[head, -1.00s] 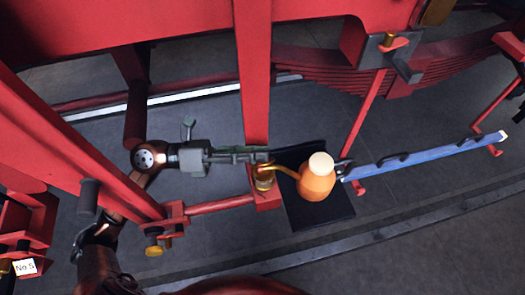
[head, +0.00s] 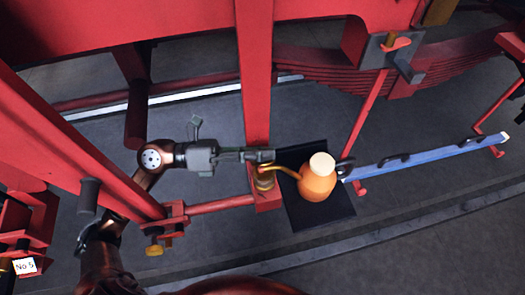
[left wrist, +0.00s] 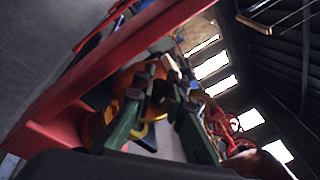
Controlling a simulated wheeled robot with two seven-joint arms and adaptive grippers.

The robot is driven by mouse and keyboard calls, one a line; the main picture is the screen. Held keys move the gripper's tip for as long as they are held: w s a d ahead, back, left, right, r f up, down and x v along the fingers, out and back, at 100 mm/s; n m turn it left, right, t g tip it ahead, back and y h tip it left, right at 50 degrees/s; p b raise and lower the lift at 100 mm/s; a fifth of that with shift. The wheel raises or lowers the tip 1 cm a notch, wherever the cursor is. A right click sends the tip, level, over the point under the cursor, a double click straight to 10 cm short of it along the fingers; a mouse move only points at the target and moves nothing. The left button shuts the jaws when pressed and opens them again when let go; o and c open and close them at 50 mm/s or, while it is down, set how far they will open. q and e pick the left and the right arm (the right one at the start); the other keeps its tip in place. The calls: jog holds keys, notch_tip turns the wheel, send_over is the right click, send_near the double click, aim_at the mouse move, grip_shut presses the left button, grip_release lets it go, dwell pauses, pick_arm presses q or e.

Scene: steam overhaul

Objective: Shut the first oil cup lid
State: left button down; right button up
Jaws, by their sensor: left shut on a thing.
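The brass oil cup (head: 264,181) sits on a red bracket at the foot of the upright red post, in the middle of the head view. My left gripper (head: 264,156) comes in from the left, with its fingertips just above the cup. Its fingers are closed on a small part at the cup's top, which looks like the lid; the fingers mostly hide it. In the left wrist view the two green fingers (left wrist: 160,108) point toward red and orange shapes, and the held part is dark and unclear. My right gripper does not show.
An orange oil can (head: 317,183) with a cream top stands on a black mat (head: 333,216) right of the cup, its thin spout reaching toward the cup. The red post (head: 256,75) rises behind my fingers. A blue bar (head: 430,155) lies to the right.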

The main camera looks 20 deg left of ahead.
aim_at(265, 165)
pick_arm(q)
jog(key=shift+s, duration=0.1)
jog(key=shift+s+d+f+m, duration=0.15)
jog(key=shift+m, duration=0.45)
jog(key=shift+s+d+f+m+y, duration=0.2)
jog(key=shift+m+y, duration=0.1)
jog(key=shift+m, duration=0.4)
jog(key=shift+s+d+f+m+b, duration=0.15)
jog(key=shift+s+f+m+b, duration=0.1)
jog(key=shift+m+b, duration=0.35)
jog(key=shift+s+f+m, duration=0.1)
jog(key=shift+m, duration=0.3)
jog(key=shift+s+d+f+m+y+b, duration=0.1)
jog(key=shift+s+f+m+y+b, duration=0.1)
jog(key=shift+m, duration=0.25)
jog(key=shift+s+d+f+m+y+b, duration=0.1)
jog(key=shift+f+m+y, duration=0.1)
jog(key=shift+m, duration=0.25)
jog(key=shift+s+d+f+m, duration=0.1)
jog(key=shift+f+m, duration=0.05)
jog(key=shift+m, duration=0.55)
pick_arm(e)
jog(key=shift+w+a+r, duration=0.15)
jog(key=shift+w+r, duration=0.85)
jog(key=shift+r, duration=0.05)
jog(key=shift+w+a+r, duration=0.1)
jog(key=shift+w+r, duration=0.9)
